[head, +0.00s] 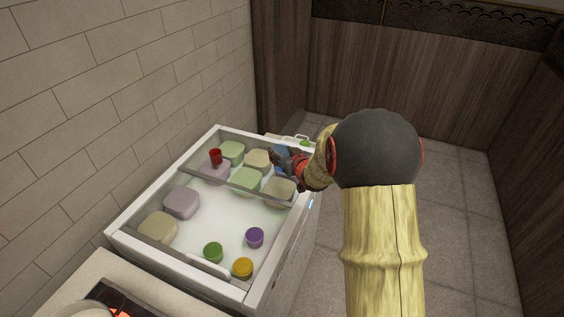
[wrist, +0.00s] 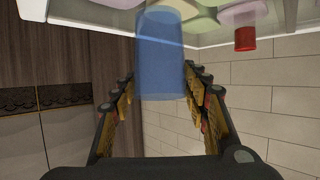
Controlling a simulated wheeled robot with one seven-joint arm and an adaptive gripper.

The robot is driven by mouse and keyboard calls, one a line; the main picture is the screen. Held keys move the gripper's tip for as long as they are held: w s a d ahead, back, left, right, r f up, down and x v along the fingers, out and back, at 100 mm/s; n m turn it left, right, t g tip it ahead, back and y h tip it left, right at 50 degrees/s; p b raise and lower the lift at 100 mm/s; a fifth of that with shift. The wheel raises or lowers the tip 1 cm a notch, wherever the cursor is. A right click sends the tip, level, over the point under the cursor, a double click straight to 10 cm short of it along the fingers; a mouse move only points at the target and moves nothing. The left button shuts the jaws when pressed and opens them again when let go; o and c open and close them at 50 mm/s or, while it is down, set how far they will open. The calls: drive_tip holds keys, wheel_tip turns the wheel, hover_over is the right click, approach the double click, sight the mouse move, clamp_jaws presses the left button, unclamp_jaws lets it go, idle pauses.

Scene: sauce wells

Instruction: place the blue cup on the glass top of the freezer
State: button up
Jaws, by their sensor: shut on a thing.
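The blue cup (head: 282,147) is held by my gripper (head: 287,160) at the far right edge of the freezer (head: 120,238). My arm hides part of the cup in the head view. In the wrist view the blue cup (wrist: 162,55) stands out large between the two fingers of my gripper (wrist: 160,92), which are shut on it. The freezer's white rim (wrist: 290,42) shows behind the cup at the top of the wrist view. The glass top (head: 215,200) shows pale tubs beneath it. I cannot tell whether the cup touches the glass.
A red cup (head: 215,157) stands toward the back left of the glass. Green (head: 213,252), purple (head: 255,237) and yellow (head: 242,267) cups stand near the front. The middle of the glass has free room. A tiled wall (head: 120,90) borders the freezer's left.

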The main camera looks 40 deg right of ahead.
drive_tip(key=shift+w+d+f+b, duration=0.15)
drive_tip(key=shift+f+b, duration=0.45)
drive_tip(key=shift+f, duration=1.2)
drive_tip(key=shift+f, duration=0.1)
drive_tip(key=shift+f, duration=0.15)
drive_tip(key=o, duration=1)
drive_tip(key=shift+o, duration=0.2)
